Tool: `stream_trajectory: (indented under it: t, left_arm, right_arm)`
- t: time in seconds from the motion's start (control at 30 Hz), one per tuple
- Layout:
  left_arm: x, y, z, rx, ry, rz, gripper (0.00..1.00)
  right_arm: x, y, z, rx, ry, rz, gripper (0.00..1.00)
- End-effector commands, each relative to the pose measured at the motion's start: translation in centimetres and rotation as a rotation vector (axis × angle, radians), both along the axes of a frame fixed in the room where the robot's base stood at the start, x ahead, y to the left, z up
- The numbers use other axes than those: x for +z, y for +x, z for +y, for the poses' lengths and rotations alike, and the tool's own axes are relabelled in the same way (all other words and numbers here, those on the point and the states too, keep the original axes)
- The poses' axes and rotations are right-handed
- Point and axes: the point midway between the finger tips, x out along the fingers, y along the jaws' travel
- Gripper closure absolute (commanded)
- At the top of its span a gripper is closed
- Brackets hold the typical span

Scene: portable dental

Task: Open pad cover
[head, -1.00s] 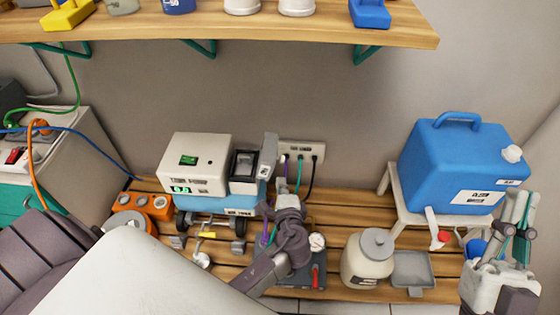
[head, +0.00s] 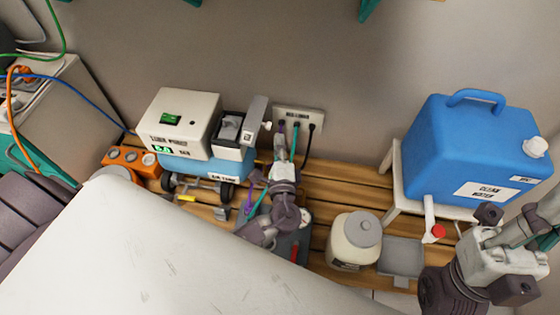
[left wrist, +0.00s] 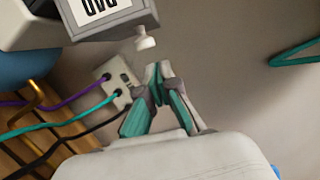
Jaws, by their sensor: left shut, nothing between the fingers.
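The pad box (head: 232,152) is a small pale box with a dark opening, beside the white control unit. Its grey cover (head: 254,122) stands raised at the box's right side, with a small white knob (head: 267,126). In the left wrist view, a labelled grey box part (left wrist: 105,18) and the white knob (left wrist: 146,43) show above the fingers. My left gripper (head: 281,142) is shut and empty, just right of and below the cover; its fingertips (left wrist: 157,72) are near the knob, apparently apart from it. My right gripper (head: 535,225) is at the right edge, its fingers partly cut off.
The white control unit (head: 178,122) sits on a blue compressor (head: 192,165). A wall socket (head: 300,117) with cables is close behind my left gripper. A cream jar (head: 354,242), a grey tray (head: 400,256) and a blue water can (head: 470,150) stand to the right.

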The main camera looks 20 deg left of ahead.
Motion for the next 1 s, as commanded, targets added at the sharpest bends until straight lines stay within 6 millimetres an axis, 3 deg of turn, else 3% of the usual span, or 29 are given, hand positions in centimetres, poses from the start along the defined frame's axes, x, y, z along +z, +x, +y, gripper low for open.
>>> stream_trajectory:
  t: [0.03, 0.3, 0.73, 1.0]
  left_arm:
    - [0.0, 0.7, 0.7, 0.002, 0.002, -0.002, 1.0]
    - [0.8, -0.5, 3.7, 0.0, 0.0, 0.001, 1.0]
    - [1.1, -0.6, 4.1, 0.0, -0.01, -0.001, 1.0]
    - [2.6, -1.0, 5.5, 0.001, -0.214, -0.054, 1.0]
  right_arm:
    - [-0.3, 0.0, 0.0, 0.0, 0.0, 0.0, 1.0]
    - [-0.4, 0.0, 0.0, 0.0, 0.0, 0.001, 1.0]
    - [-0.3, 0.0, 0.0, 0.0, 0.0, 0.001, 1.0]
    - [0.3, 0.0, 0.0, 0.0, 0.0, 0.001, 1.0]
